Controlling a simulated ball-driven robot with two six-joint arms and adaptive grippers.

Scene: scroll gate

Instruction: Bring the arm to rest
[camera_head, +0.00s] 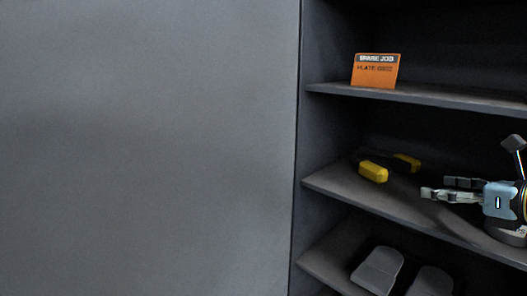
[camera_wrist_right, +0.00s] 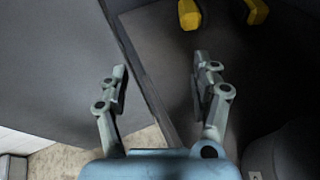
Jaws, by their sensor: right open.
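My right gripper (camera_head: 438,188) is at the right of the head view, in front of the middle shelf of a dark cabinet. In the right wrist view the same gripper (camera_wrist_right: 160,70) has its two fingers spread apart with nothing between them. Two yellow pieces, a nearer one (camera_head: 373,172) and a farther, partly dark one (camera_head: 406,162), lie on the middle shelf, left of the gripper and apart from it. They also show at the top of the wrist view (camera_wrist_right: 189,14). My left gripper is not in view.
A large plain grey panel (camera_head: 150,150) fills the left. An orange card (camera_head: 376,71) with lettering stands on the upper shelf (camera_head: 440,96). Two grey rounded things (camera_head: 379,270) are on the lower shelf. The middle shelf's front edge (camera_head: 400,218) runs below the gripper.

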